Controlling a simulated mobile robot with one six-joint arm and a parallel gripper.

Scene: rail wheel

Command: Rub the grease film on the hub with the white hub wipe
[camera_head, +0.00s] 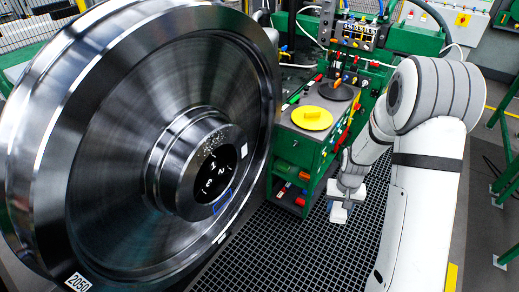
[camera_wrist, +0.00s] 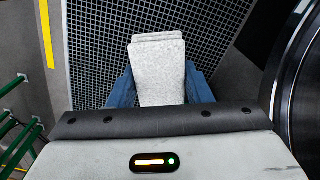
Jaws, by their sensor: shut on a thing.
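The hub (camera_head: 180,165) stands out from the middle of the large steel rail wheel (camera_head: 110,110), in the left half of the head view. Pale speckles (camera_head: 212,146) show on the upper part of the hub end; I cannot tell if they are the grease film. My gripper (camera_head: 341,203) is right of the wheel, above the floor grating and apart from the hub. In the wrist view its blue fingers (camera_wrist: 160,88) are shut on the white hub wipe (camera_wrist: 160,65), a pale speckled block. The wipe also shows in the head view (camera_head: 339,214).
A green tool cart (camera_head: 302,150) with a yellow disc (camera_head: 312,117) and a dark disc on top stands behind and between the wheel and my arm. Green frames (camera_head: 505,150) stand at the right. The dark floor grating (camera_head: 290,255) in front is clear.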

